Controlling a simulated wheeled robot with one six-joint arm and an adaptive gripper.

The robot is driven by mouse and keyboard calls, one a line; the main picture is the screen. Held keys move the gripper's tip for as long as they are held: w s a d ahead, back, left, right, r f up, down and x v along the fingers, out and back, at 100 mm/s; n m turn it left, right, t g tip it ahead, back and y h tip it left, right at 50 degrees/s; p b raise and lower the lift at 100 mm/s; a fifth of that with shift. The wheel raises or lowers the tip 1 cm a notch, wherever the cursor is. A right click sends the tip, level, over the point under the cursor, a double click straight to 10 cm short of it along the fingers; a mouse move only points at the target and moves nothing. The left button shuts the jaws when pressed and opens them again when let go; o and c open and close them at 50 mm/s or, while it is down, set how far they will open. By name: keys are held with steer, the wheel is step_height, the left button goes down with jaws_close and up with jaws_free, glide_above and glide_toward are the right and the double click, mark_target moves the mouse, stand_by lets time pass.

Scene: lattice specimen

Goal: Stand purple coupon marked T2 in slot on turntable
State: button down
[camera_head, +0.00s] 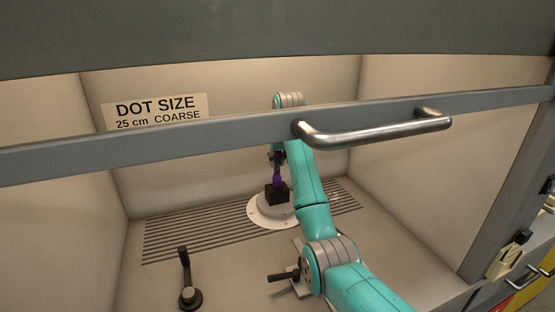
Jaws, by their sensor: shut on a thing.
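The purple coupon (279,171) stands roughly upright above a dark block (277,193) on the round pale turntable (262,217). My gripper (275,157) is at the coupon's upper part and is shut on it. The coupon's lower end meets the top of the dark block. I cannot tell from here how deep it sits in the slot. My teal arm hides the right part of the turntable. The T2 mark is too small to read.
A grey sash bar with a metal handle (376,133) crosses in front of the chamber. A dark crank-like lever (186,278) stands at the front left, and a black handle (284,277) sits near my arm. A slotted grille (180,231) lies around the turntable.

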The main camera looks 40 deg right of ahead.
mark_target(278, 169)
steer(key=shift+f, duration=1.9)
stand_by(1.3)
steer(key=shift+c, duration=1.6)
jaws_free()
steer(key=shift+v, duration=2.5)
